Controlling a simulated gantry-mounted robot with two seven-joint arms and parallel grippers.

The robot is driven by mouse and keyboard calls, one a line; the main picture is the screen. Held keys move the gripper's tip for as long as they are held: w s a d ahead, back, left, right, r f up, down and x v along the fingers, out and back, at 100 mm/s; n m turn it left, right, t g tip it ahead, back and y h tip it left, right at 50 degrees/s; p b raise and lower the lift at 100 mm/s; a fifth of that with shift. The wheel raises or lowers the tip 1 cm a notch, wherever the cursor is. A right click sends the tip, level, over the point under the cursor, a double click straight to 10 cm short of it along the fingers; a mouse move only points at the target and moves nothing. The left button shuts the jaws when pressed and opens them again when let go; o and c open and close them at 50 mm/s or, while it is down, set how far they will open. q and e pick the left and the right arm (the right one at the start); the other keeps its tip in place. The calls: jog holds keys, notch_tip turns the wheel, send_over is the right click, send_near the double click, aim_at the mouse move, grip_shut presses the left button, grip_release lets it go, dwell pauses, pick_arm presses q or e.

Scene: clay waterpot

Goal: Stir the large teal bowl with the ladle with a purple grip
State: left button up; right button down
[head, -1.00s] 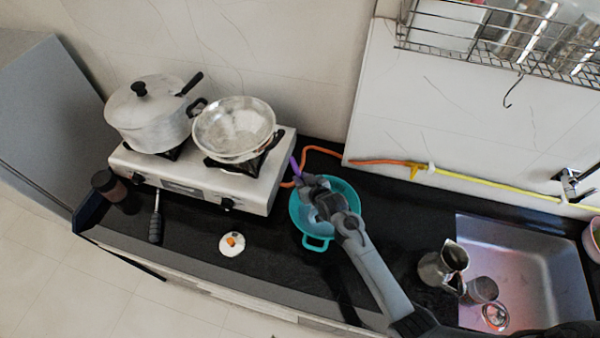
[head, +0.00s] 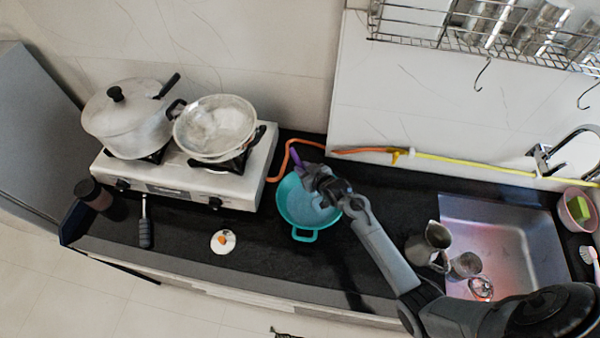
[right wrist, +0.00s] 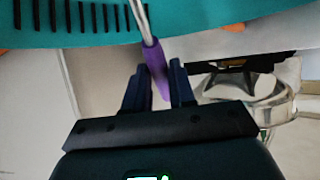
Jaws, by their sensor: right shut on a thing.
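The large teal bowl (head: 304,226) stands on the black counter right of the stove, with its small handle toward the front edge. It shows in part at the top of the right wrist view (right wrist: 200,36). The ladle's purple grip (right wrist: 155,68) is between the two fingers of my right gripper (right wrist: 160,85), which is shut on it. The ladle's metal shaft runs from the grip up toward the bowl. In the head view my right gripper (head: 318,180) is over the bowl, and the purple grip (head: 297,158) sticks up beside it. The ladle's lower end is hidden. My left gripper is not in view.
The white stove (head: 220,180) bears a lidded pot (head: 125,125) and a steel pan (head: 216,128). A sink (head: 510,240) is at right, with steel jugs (head: 428,245) at its left edge. A small white disc (head: 223,242) lies on the counter left of the bowl.

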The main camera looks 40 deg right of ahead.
aim_at(297, 161)
jog(key=shift+w+d+b, duration=0.3)
jog(key=shift+w+b, duration=0.1)
jog(key=shift+w, duration=0.3)
jog(key=shift+w+d+b, duration=0.3)
jog(key=shift+w+b, duration=0.1)
jog(key=shift+w, duration=0.3)
jog(key=shift+w+a+b, duration=0.25)
jog(key=shift+w+b, duration=0.05)
jog(key=shift+w, duration=0.25)
jog(key=shift+w+a+b, duration=0.25)
jog(key=shift+w, duration=0.25)
jog(key=shift+w+a, duration=0.3)
jog(key=shift+a, duration=0.15)
jog(key=shift+s+a+p, duration=0.4)
jog(key=shift+s+p, duration=0.4)
jog(key=shift+p, duration=0.15)
jog(key=shift+s+a+p, duration=0.4)
jog(key=shift+s+p, duration=0.35)
jog(key=shift+p, duration=0.2)
jog(key=w+r+g+p, duration=0.1)
jog(key=g+p, duration=0.1)
jog(key=w+r+g+p, duration=0.1)
jog(key=r+g+p, duration=0.1)
jog(key=g+p, duration=0.1)
jog(key=w+r+g+p, duration=0.1)
jog(key=g+p, duration=0.1)
jog(key=p, duration=0.1)
jog(key=shift+w+r+g, duration=0.3)
jog(key=shift+w+g, duration=0.1)
